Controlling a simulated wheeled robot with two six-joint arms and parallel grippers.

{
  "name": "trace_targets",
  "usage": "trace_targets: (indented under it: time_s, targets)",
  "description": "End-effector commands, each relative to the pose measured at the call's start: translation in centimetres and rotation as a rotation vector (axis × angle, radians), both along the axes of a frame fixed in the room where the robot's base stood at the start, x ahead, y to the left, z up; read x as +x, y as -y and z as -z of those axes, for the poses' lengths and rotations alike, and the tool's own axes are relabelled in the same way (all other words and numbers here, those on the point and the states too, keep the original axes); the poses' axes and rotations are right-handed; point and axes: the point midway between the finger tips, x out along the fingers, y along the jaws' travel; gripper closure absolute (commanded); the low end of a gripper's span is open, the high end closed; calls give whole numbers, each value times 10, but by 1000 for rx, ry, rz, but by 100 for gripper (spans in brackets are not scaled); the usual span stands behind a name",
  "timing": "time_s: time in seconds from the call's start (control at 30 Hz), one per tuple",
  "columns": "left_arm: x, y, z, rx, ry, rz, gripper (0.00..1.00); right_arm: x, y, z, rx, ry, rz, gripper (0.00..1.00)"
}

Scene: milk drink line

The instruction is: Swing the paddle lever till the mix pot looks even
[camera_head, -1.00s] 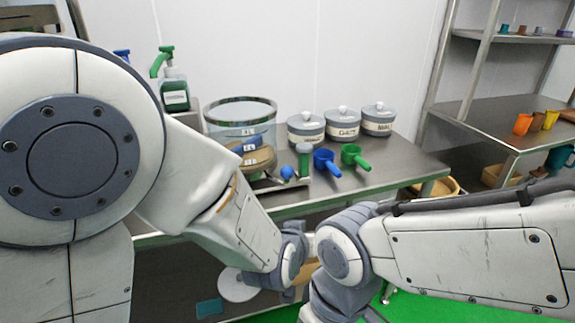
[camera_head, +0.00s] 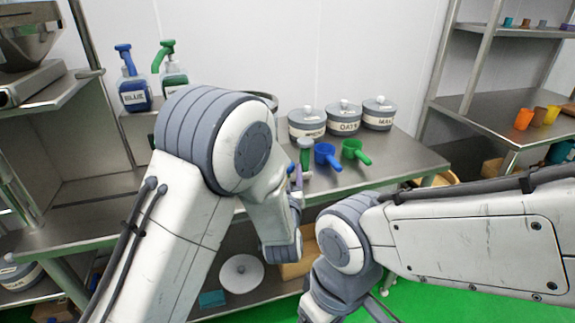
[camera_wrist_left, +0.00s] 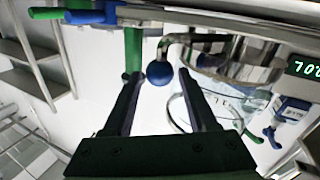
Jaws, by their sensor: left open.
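The paddle lever shows in the left wrist view as a blue ball knob (camera_wrist_left: 160,73) on a bent metal rod. My left gripper (camera_wrist_left: 158,90) is open, with the knob between its fingertips; I cannot tell whether they touch it. In the head view, the left gripper (camera_head: 297,178) is mostly hidden by its own arm, just left of the green-topped cylinder. The mix pot (camera_head: 265,97) shows only a bit of rim behind my left arm; its contents are hidden. My right gripper is out of view.
A green-topped cylinder (camera_head: 305,155), a blue scoop (camera_head: 327,156) and a green scoop (camera_head: 355,151) stand close to the right of the left gripper. Lidded pots (camera_head: 343,117) line the back. Blue (camera_head: 133,88) and green (camera_head: 172,76) pump bottles stand at the back left.

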Motion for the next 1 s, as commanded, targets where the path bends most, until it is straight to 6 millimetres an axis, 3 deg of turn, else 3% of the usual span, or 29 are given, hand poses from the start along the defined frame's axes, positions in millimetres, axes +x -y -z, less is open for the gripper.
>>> trace_targets:
  time_s: [0.2,0.53,0.57,0.7,1.0]
  targets:
    - [25,1,0,0,0,-1,42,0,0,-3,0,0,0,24]
    - [29,1,0,0,-1,1,42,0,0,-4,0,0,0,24]
    - [29,1,0,0,-1,1,46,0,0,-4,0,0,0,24]
    - [29,1,0,0,-1,1,99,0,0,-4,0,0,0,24]
    - [29,2,0,0,-1,1,100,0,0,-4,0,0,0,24]
